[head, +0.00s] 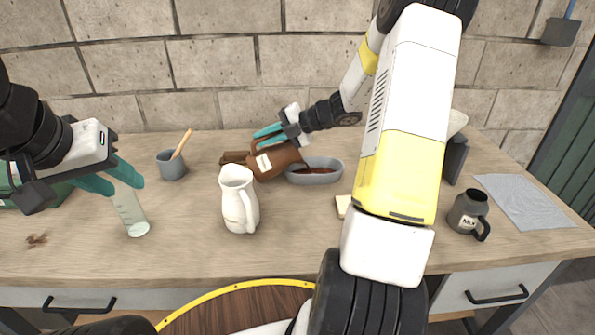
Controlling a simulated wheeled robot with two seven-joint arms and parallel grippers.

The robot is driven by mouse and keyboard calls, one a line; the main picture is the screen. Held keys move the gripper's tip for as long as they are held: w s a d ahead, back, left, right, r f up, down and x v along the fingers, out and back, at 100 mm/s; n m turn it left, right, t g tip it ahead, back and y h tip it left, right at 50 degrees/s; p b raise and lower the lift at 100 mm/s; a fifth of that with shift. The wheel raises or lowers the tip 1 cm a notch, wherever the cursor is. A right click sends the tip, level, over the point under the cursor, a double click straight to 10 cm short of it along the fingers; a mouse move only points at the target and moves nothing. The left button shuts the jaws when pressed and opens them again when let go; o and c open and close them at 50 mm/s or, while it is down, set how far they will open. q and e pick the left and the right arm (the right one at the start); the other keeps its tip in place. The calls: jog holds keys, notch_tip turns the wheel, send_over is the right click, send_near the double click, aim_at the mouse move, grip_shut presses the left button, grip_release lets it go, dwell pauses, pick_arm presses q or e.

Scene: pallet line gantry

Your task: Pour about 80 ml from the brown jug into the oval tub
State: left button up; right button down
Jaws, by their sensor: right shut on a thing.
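The brown jug (280,160), with a pale label, is tipped well over above the table at the left end of the oval tub (316,179). My right gripper (268,132) is shut on the jug from above and behind, its teal fingers at the jug's upper side. A narrower brown part of the jug points left; I cannot make out its mouth or a stream. The grey oval tub stands on the table with dark reddish content inside.
A white pitcher (238,200) stands in front of the jug. A grey pot (171,166) with a wooden stick is behind left. A dark labelled mug (467,212) and a grey mat (525,200) are at right. My right arm hides part of the table.

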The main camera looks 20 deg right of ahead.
aim_at(257, 141)
jog(key=shift+d+r+y, duration=0.4)
jog(key=shift+d+r, duration=0.05)
jog(key=shift+r, duration=0.05)
dwell(1.2)
jog(key=a+f+h, duration=0.2)
jog(key=a, duration=0.1)
jog(key=shift+n+g+h, duration=0.3)
jog(key=shift+n, duration=0.1)
jog(key=shift+a+f+h, duration=0.15)
jog(key=shift+a+h, duration=0.15)
jog(key=shift+h, duration=0.2)
jog(key=shift+f+h, duration=0.15)
jog(key=shift+h, duration=0.25)
jog(key=shift+w+a+g+h, duration=0.1)
jog(key=shift+a+g+h, duration=0.05)
jog(key=shift+g+h, duration=0.15)
jog(key=shift+a+f+n, duration=0.1)
jog(key=shift+n, duration=0.2)
dwell(0.4)
